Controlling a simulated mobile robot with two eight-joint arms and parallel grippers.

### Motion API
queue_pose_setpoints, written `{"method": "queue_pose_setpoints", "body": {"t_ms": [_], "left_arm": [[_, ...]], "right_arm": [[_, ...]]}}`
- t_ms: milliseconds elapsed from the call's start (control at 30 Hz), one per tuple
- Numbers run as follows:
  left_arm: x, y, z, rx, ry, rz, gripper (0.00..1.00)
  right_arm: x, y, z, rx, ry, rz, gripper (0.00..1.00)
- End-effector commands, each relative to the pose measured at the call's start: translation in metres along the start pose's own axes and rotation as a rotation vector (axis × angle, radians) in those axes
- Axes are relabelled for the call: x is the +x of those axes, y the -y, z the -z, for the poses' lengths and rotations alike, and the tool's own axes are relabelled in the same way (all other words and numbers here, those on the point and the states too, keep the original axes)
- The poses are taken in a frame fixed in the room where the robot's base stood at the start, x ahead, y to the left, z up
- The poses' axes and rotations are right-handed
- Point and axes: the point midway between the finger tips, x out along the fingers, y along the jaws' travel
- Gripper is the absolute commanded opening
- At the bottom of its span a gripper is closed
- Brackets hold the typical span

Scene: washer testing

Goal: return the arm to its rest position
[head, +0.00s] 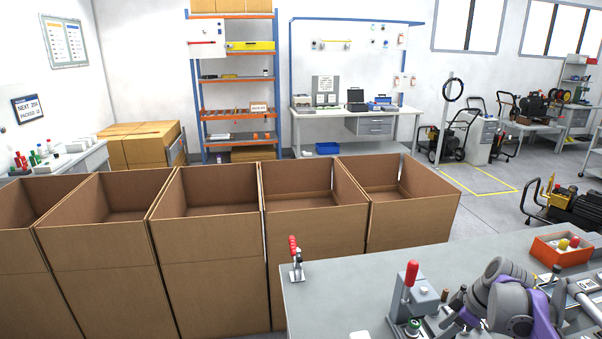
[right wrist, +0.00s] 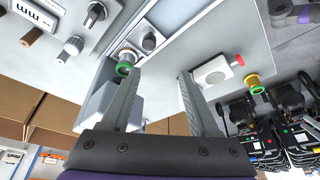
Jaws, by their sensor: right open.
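My right gripper (right wrist: 156,74) is open in the right wrist view, with two long grey fingers apart and nothing held between them. In the head view my right arm (head: 510,300), grey and purple, is bent over the grey workbench (head: 350,290) at the lower right. Its fingertips are hard to make out there. My left arm and gripper are not in view.
On the bench stand a red-handled clamp (head: 296,258), a grey fixture with a red lever (head: 410,290) and an orange bin (head: 562,250) of buttons. Several open cardboard boxes (head: 210,240) line the bench's far side. The bench's middle is mostly clear.

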Motion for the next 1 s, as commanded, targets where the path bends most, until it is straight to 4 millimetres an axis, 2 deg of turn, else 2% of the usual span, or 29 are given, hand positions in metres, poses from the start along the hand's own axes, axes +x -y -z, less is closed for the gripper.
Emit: {"method": "queue_pose_setpoints", "body": {"t_ms": [33, 100, 267, 400, 600, 700, 800, 1000], "left_arm": [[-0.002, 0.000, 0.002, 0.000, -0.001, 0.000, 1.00], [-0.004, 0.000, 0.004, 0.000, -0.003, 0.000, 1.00], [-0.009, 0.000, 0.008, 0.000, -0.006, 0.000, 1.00], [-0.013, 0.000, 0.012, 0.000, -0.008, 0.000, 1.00], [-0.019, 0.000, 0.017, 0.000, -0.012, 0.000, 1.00], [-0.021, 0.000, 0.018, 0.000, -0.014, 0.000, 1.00], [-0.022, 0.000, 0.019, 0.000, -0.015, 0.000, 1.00], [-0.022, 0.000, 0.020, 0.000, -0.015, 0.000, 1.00]], "right_arm": [[-0.003, 0.022, 0.011, 0.030, 0.013, -0.009, 0.61], [-0.005, 0.053, 0.022, 0.100, 0.034, -0.034, 0.61], [-0.006, 0.128, 0.034, 0.267, 0.060, -0.112, 0.61], [-0.003, 0.190, 0.030, 0.405, 0.049, -0.187, 0.61], [0.010, 0.262, 0.007, 0.582, -0.017, -0.278, 0.61], [0.018, 0.285, -0.005, 0.647, -0.056, -0.306, 0.61], [0.024, 0.298, -0.013, 0.691, -0.086, -0.321, 0.61], [0.027, 0.305, -0.018, 0.723, -0.105, -0.330, 0.61]]}}
